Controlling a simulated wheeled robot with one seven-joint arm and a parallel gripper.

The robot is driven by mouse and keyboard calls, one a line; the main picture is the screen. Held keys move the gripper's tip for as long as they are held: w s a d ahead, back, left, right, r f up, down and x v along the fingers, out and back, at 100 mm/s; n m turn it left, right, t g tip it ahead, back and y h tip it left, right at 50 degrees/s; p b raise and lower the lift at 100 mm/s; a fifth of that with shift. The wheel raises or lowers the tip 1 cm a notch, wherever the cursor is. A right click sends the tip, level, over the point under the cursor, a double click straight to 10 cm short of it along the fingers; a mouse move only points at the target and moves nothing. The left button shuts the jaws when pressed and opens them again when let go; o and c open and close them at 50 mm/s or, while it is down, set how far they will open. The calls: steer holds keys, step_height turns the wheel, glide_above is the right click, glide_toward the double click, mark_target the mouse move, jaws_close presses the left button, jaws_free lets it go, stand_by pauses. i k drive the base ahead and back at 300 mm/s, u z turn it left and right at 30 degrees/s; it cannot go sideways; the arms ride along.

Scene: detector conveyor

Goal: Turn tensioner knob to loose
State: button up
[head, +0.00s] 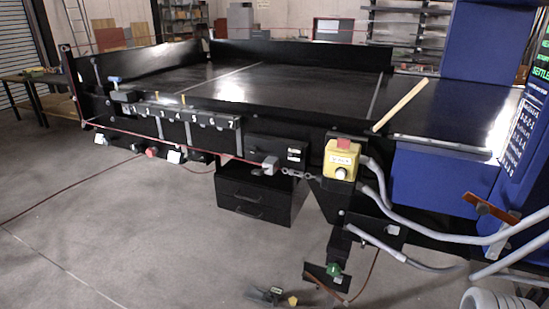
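The long black conveyor (300,80) runs across the head view. No part is clearly readable as the tensioner knob, so I cannot tell which one it is or how it is set. A green knob (333,269) sits on a low black bracket below the front side. A blue-topped part (113,80) sits at the left end of a numbered rail (180,116). My gripper cannot be made out in this view.
A yellow control box (341,159) with a red top is on the front side, with grey hoses (430,225) running right. A blue cabinet (440,180) stands at right. Small dark and yellow items (275,296) show at the bottom. Floor (110,245) at left is mostly clear.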

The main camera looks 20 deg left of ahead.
mark_target(252, 149)
steer(key=u, duration=1.55)
steer(key=i, duration=0.6)
steer(key=u, duration=0.9)
steer(key=i, duration=1.1)
steer(key=u, duration=0.25)
